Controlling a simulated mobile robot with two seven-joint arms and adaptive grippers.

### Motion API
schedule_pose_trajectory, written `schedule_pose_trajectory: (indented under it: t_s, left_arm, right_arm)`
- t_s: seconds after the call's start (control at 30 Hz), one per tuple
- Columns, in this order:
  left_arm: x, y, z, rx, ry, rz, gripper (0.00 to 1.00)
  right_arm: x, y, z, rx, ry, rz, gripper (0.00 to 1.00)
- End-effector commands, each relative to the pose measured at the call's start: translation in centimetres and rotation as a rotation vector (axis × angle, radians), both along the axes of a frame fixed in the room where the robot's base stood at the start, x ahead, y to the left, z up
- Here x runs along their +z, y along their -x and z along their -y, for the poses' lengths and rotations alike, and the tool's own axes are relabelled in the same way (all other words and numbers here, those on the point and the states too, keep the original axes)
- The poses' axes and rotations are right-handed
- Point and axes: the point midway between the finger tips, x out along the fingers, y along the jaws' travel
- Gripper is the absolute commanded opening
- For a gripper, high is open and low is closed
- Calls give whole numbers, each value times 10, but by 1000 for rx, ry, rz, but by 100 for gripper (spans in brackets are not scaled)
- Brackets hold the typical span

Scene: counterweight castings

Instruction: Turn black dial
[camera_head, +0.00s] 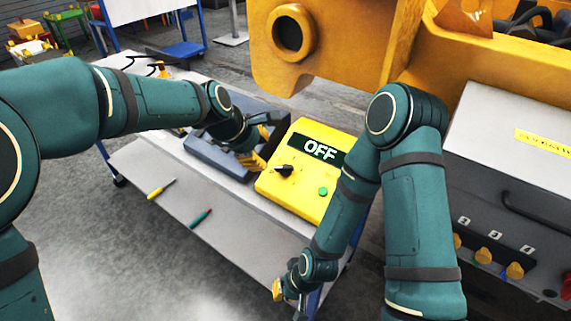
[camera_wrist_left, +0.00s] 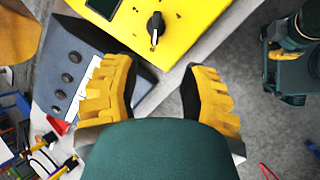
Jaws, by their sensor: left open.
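The black dial (camera_head: 285,170) sits on a yellow box (camera_head: 300,200), left of a green button and below a dark panel reading OFF. It also shows in the left wrist view (camera_wrist_left: 154,28), with a white mark at its lower end. My left gripper (camera_head: 259,150) is just left of the dial in the head view. In the left wrist view its yellow fingers (camera_wrist_left: 159,70) are spread, with the dial beyond the gap and nothing between them. My right gripper (camera_head: 279,290) hangs low by the table's front edge, away from the dial; its fingers are too small to judge.
A blue-grey device (camera_head: 222,160) with knobs (camera_wrist_left: 68,78) stands left of the yellow box. A yellow screwdriver (camera_head: 161,188) and a green one (camera_head: 201,217) lie on the table's clear front part. A large orange casting (camera_head: 350,50) is behind; a grey cabinet (camera_head: 510,180) is at right.

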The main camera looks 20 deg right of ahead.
Motion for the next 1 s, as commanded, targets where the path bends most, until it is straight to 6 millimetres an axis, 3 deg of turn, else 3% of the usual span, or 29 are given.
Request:
schedule_pose_trajectory:
  t_s: [0.07, 0.17, 0.7, 1.0]
  left_arm:
    - [8, 1, 7, 12, 12, -10, 44]
    - [3, -1, 12, 18, 15, -17, 44]
    - [-82, -25, 58, 17, 13, -16, 44]
    - [-103, -32, 72, 17, 14, -13, 44]
  right_arm:
    - [0, 0, 0, -1, 0, 0, 0]
    - [-2, 0, 0, -1, 0, -1, 0]
    - [-19, 6, -1, 9, -2, -13, 0]
    - [-22, 7, -1, 12, -4, -17, 0]
